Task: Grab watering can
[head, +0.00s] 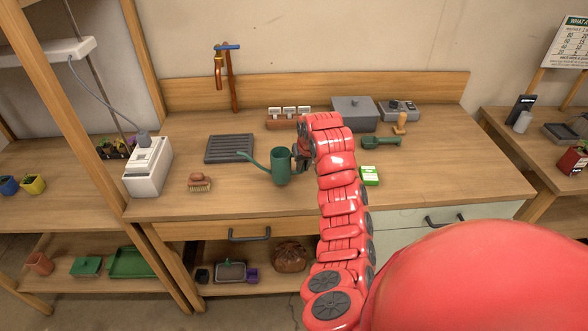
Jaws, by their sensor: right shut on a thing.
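The green watering can (281,167) is upright at the middle of the wooden workbench, its spout pointing left. My right arm reaches in from the lower right. My right gripper (300,158) is at the can's right side and is shut on it, at the handle side. The fingers and the handle are largely hidden by my arm and the can. I cannot tell whether the can touches the bench top. My left gripper is not in the head view.
A dark slatted tray (229,149) lies left of the can, and a brush (199,182) lies in front of it. A green-and-white box (369,176) and a green hand tool (381,142) are right of my arm. A grey box (354,113) stands behind. The bench front is mostly clear.

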